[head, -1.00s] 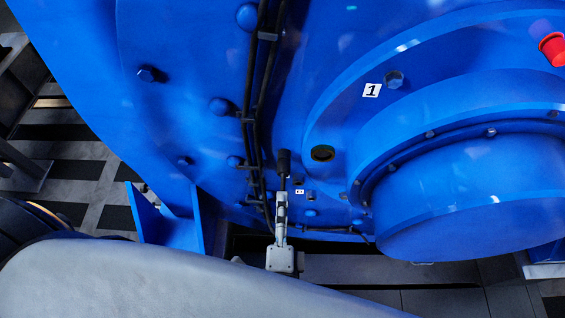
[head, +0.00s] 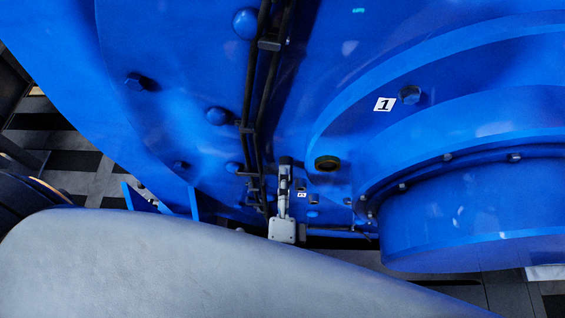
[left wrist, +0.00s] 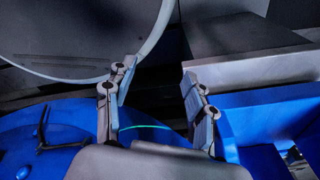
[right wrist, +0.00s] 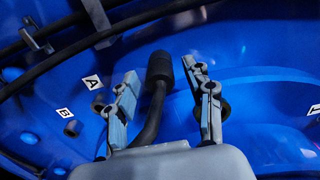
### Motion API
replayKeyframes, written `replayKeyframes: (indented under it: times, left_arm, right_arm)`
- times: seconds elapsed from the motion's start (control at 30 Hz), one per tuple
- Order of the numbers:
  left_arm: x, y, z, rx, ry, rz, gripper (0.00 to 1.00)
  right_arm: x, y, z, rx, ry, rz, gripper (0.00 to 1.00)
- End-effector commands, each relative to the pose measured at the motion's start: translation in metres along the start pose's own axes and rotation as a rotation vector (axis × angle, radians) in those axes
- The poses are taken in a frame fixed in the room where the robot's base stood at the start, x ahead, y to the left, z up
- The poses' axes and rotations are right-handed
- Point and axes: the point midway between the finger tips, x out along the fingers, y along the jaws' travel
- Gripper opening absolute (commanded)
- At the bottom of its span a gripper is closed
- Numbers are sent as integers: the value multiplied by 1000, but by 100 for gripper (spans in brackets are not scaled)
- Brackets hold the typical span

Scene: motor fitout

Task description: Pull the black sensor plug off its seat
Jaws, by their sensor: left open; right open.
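The black sensor plug (right wrist: 159,67) is a short dark cylinder on a thick black cable in the right wrist view. My right gripper (right wrist: 158,72) is open, with one finger on each side of the plug and cable; gaps remain on both sides. Whether the plug's end is in its seat cannot be told. In the head view my right gripper (head: 285,170) is seen edge-on against the blue housing and mostly hides the plug. My left gripper (left wrist: 158,76) is open and empty in the left wrist view, away from the plug.
Black cables (head: 253,110) run along the blue motor housing (head: 190,60). Labels A (right wrist: 92,82) and B (right wrist: 64,113) sit beside small dark fittings. A blue bracket (left wrist: 270,115) is near my left gripper.

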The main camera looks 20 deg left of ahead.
Motion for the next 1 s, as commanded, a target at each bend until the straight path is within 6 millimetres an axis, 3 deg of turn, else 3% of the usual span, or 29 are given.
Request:
replayKeyframes:
  times: [0.23,1.0]
  left_arm:
    - [-1,1,14,1,-20,2,55]
    - [-3,1,6,3,-10,2,55]
  right_arm:
    - [1,0,0,0,0,0,53]
    - [1,0,-1,0,0,0,53]
